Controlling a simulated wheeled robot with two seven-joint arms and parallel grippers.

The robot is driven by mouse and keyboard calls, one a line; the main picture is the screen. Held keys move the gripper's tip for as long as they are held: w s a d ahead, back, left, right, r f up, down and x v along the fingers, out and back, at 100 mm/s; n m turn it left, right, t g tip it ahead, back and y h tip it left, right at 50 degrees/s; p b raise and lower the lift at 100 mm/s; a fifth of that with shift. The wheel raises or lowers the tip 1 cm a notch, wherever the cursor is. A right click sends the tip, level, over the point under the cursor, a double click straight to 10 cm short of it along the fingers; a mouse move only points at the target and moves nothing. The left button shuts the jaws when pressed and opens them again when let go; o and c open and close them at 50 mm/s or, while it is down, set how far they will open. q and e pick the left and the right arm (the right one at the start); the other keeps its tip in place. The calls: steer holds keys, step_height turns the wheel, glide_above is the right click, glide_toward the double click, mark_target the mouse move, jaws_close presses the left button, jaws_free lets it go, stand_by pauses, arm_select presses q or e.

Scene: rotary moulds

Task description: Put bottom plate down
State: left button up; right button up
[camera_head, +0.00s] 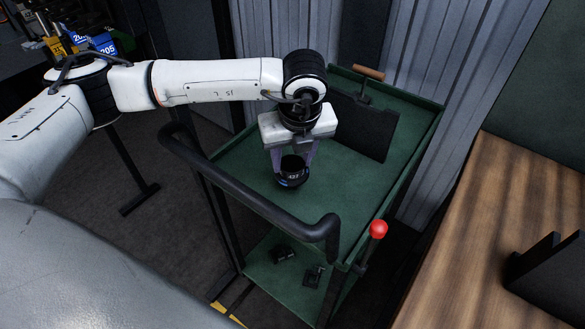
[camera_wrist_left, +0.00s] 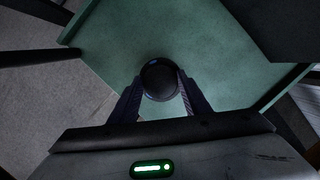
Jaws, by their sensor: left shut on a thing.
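My left gripper (camera_head: 293,165) is over the green cart's upper tray (camera_head: 245,165). It is shut on a dark round piece, the bottom plate (camera_head: 292,178), which has a blue band and white marking. In the left wrist view the dark round piece (camera_wrist_left: 159,79) sits between the two fingertips (camera_wrist_left: 160,90), with the green tray surface (camera_wrist_left: 120,45) behind it. I cannot tell whether the piece touches the tray or hangs just above it. My right gripper is not in view.
A dark upright panel (camera_head: 362,125) and a wooden-handled tool (camera_head: 368,73) are at the tray's back. A black handrail (camera_head: 250,198) runs along its left side. A red-knobbed lever (camera_head: 378,229) stands at the front right. A wooden table (camera_head: 480,230) is at right. The tray around the piece is clear.

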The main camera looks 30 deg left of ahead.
mark_target(293, 167)
arm_select(q)
steer(key=shift+s+d+x, duration=0.1)
steer(key=shift+d+x, duration=0.05)
steer(key=shift+x, duration=0.7)
steer(key=shift+s+d+x, duration=0.1)
steer(key=shift+d+x, duration=0.05)
steer(key=shift+x, duration=0.7)
steer(key=shift+f, duration=0.1)
steer(key=shift+f, duration=0.15)
steer(key=o, duration=1.3)
steer(key=shift+s, duration=0.1)
steer(key=v, duration=1.2)
